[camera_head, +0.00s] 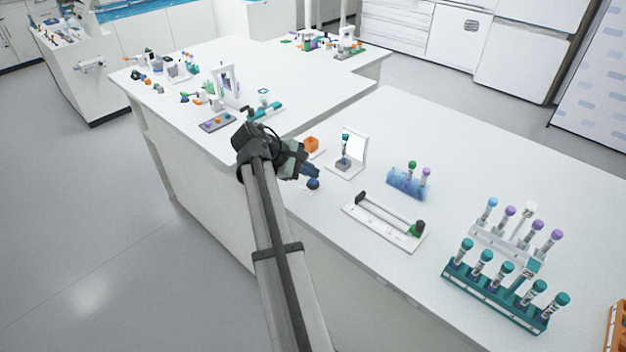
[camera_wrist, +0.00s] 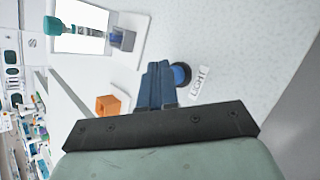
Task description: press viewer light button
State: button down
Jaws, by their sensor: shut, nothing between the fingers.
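A round blue button (camera_wrist: 181,74) with a dark rim lies on the white table beside a label reading "LIGHT". It also shows in the head view (camera_head: 313,184), just below my fingertips. My gripper (camera_wrist: 156,72) is shut and empty, its blue fingers pointing down beside the button. In the wrist view the fingertips overlap or lie very near the button's left side; I cannot tell whether they touch. The viewer (camera_head: 357,150) is a white stand with a bright panel, up and right of the gripper. A teal-capped tube (camera_head: 346,142) stands upright in a grey block before the panel.
An orange block (camera_head: 311,144) is close to my gripper. A white cradle (camera_head: 388,222), a blue rack (camera_head: 408,183) with two tubes, and a teal rack (camera_head: 497,301) with several tubes stand to the right. Bare table lies between them.

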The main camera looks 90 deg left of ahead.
aim_at(310, 181)
jog(key=shift+r, duration=0.1)
jog(key=shift+r, duration=2.9)
jog(key=c, duration=1.8)
grip_release()
